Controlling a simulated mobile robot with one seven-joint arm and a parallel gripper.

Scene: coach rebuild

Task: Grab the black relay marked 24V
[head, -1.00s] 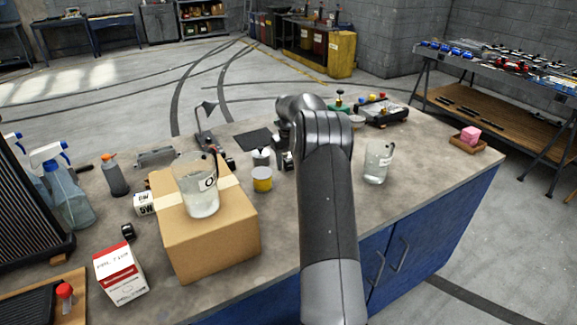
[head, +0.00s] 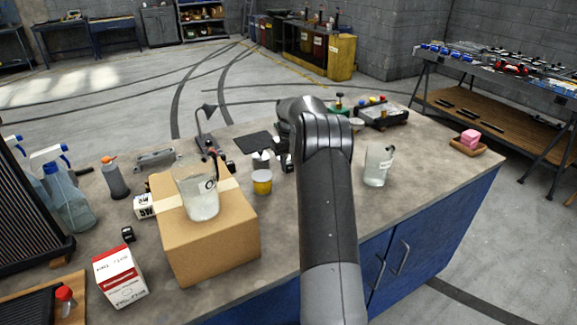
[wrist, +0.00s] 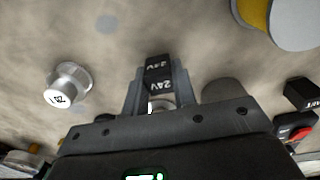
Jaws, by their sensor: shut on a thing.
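In the wrist view, a black relay (wrist: 158,68) with white "24V" marking on its faces sits between the fingertips. My gripper (wrist: 158,85) is shut on it, with one finger against each side. The grey table surface shows behind it; I cannot tell whether the relay touches the table. In the head view, my own arm hides most of the gripper and the held relay.
In the head view, a cardboard box (head: 212,245) bears a clear beaker (head: 197,190); another beaker (head: 377,165) stands right of my arm.

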